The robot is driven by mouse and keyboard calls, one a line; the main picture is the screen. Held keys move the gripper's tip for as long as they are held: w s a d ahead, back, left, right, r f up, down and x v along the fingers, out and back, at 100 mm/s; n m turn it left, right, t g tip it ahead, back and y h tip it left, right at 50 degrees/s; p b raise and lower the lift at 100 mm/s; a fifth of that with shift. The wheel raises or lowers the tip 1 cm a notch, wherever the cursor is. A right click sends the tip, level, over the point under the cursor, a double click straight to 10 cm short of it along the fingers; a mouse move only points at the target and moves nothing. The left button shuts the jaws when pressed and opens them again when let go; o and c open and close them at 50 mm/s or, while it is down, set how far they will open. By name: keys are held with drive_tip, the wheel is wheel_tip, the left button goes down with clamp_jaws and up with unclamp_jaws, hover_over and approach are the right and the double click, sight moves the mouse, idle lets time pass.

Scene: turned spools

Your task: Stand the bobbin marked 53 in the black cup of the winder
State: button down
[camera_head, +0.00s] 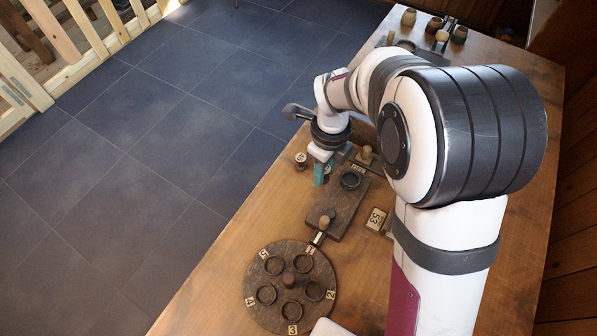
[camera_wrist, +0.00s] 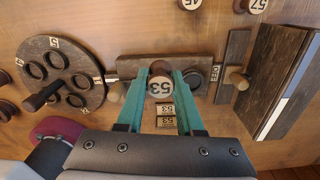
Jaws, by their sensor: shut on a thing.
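My gripper (camera_wrist: 161,90) has teal fingers shut on the bobbin marked 53 (camera_wrist: 160,87), whose pale numbered top faces the wrist camera. In the head view my gripper (camera_head: 321,173) is at the left side of the winder board, and the bobbin is mostly hidden by the fingers. The winder board (camera_head: 325,204) carries the black cup (camera_head: 350,180), a dark ring that looks empty in the head view. In the wrist view the cup (camera_wrist: 193,79) is to the right of the bobbin, partly covered by the right finger. I cannot tell the bobbin's height above the board.
A round plate (camera_head: 262,314) with several numbered rings and a central peg adjoins the winder. A 53 sign (camera_head: 376,217) stands beside the board. A knobbed slide (camera_wrist: 238,76) is beyond the cup. Bobbins marked 57 (camera_wrist: 257,5) and 45 (camera_wrist: 190,4) stand nearby on the table.

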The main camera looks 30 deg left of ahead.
drive_tip(key=w+d+r, duration=0.3)
drive_tip(key=w+d, duration=0.2)
drive_tip(key=w, duration=0.1)
drive_tip(key=shift+s+a+f, duration=0.1)
drive_tip(key=shift+s+f, duration=0.05)
drive_tip(key=shift+f, duration=3.05)
drive_tip(key=shift+f, duration=0.65)
drive_tip(key=shift+c, duration=2.3)
unclamp_jaws()
wheel_tip(320, 180, up, 9)
drive_tip(key=shift+f, duration=0.2)
